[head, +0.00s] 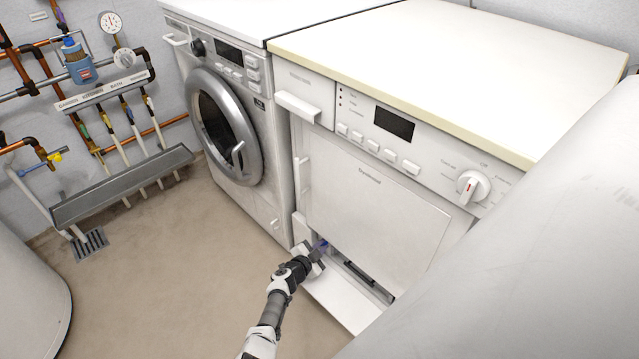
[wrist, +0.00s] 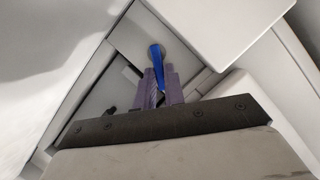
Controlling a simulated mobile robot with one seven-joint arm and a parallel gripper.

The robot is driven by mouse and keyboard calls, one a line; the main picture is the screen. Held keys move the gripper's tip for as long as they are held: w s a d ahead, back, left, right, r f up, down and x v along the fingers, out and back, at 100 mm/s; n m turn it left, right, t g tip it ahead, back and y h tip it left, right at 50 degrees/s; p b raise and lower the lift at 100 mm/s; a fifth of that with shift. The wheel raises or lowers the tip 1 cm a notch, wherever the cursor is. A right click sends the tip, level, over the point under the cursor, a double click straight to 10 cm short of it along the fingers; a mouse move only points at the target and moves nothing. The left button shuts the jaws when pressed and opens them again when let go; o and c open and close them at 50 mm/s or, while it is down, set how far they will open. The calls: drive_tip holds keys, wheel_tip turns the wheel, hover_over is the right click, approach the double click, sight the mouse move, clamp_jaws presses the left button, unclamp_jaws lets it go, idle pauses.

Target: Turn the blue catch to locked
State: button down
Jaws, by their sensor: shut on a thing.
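The blue catch (wrist: 156,57) is a narrow lever on a pale grey panel in the wrist view. Its rounded upper end shows above my fingers, and it stands nearly along the line of my gripper. My gripper (wrist: 161,88) has its purple fingers closed around the catch's lower part, which they partly hide. In the head view my gripper (head: 321,246) reaches into the low opening at the left bottom of the right-hand white machine (head: 375,195). The catch cannot be made out clearly there. I see no lock markings.
A white flap (head: 340,303) hangs open below the opening, with a dark slot (head: 366,281) behind it. A front-loading washer (head: 226,125) stands to the left. The beige floor (head: 170,265) left of my arm is clear.

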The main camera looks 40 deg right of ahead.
idle(0.4)
drive_tip(key=c, duration=1.8)
unclamp_jaws()
drive_tip(key=shift+o, duration=0.2)
